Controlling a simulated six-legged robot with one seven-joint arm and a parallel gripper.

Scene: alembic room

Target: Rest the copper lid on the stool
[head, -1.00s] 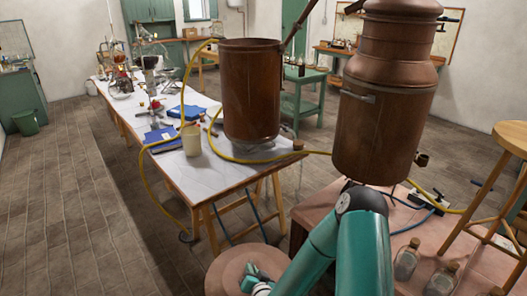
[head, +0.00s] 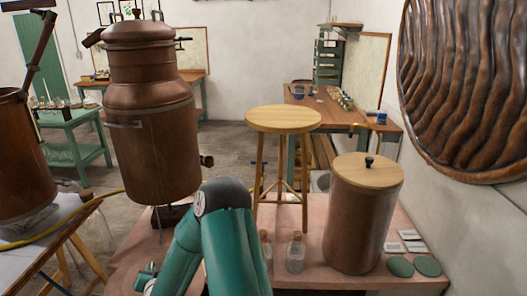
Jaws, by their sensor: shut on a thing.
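The stool (head: 284,119) has a round light-wood seat and slim legs. It stands upright near the middle of the head view, and its seat is bare. My gripper (head: 147,279) is at the bottom left edge, partly cut off and partly behind my teal arm. It is shut on the copper lid, which I cannot clearly tell from the pinkish surface around the gripper. My gripper is apart from the stool, to its left and nearer to me.
A copper drum (head: 352,225) with a wooden, black-knobbed top stands right of the stool. A large copper still (head: 150,140) stands left. Glass bottles (head: 295,255) sit on the pink platform (head: 315,272) near the stool's legs. A workbench (head: 350,112) is behind.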

